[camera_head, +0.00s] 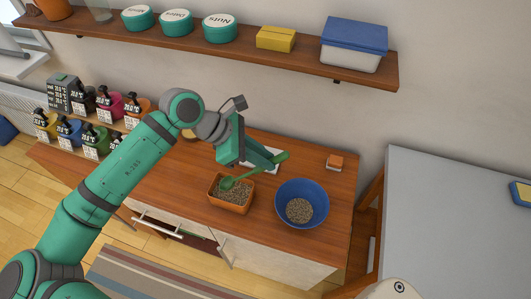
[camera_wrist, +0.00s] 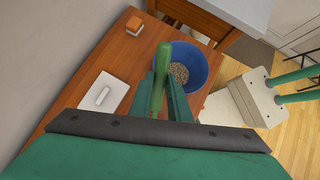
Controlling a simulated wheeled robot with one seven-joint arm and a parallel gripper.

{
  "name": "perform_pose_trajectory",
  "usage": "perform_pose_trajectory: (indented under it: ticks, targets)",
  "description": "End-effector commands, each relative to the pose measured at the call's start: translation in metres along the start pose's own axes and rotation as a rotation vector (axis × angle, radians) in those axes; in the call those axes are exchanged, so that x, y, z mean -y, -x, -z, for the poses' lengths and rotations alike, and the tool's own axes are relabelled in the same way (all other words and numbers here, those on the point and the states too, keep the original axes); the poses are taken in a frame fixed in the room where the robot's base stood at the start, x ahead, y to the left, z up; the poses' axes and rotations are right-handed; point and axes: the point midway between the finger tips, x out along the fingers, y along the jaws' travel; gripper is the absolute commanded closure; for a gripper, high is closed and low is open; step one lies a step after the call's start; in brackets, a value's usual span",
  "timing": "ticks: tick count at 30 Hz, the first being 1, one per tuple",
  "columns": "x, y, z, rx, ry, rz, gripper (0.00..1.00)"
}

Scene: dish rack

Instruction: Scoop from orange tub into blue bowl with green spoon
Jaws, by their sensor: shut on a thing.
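The orange tub (camera_head: 231,207) stands on the wooden counter and holds brownish grains. The blue bowl (camera_head: 318,222) stands to its right with a heap of similar grains inside; it also shows in the wrist view (camera_wrist: 207,66). My gripper (camera_head: 254,169) is shut on the green spoon (camera_head: 275,160), above and behind the tub. The spoon's head is at the tub, low and to the left, while its handle slants up to the right. In the wrist view, the handle (camera_wrist: 162,58) rises between my fingers (camera_wrist: 161,100). I cannot tell whether the spoon carries grains.
A white board (camera_wrist: 104,97) lies on the counter behind the tub. A small orange-topped box (camera_head: 334,162) stands at the back right. Several labelled dispensers (camera_head: 97,140) line the left. A shelf (camera_head: 180,41) runs above. A grey table (camera_head: 450,230) stands to the right.

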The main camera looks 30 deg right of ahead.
Motion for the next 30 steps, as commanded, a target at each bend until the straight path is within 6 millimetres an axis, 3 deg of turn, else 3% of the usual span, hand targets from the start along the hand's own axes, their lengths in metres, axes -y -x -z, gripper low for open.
perform_pose_trajectory:
  ticks: [19, 30]
  targets:
    - [0.000, -0.051, 0.056, 0.000, -0.001, 0.001, 1.00]
    - [-0.001, -0.016, 0.022, -0.002, -0.003, 0.000, 1.00]
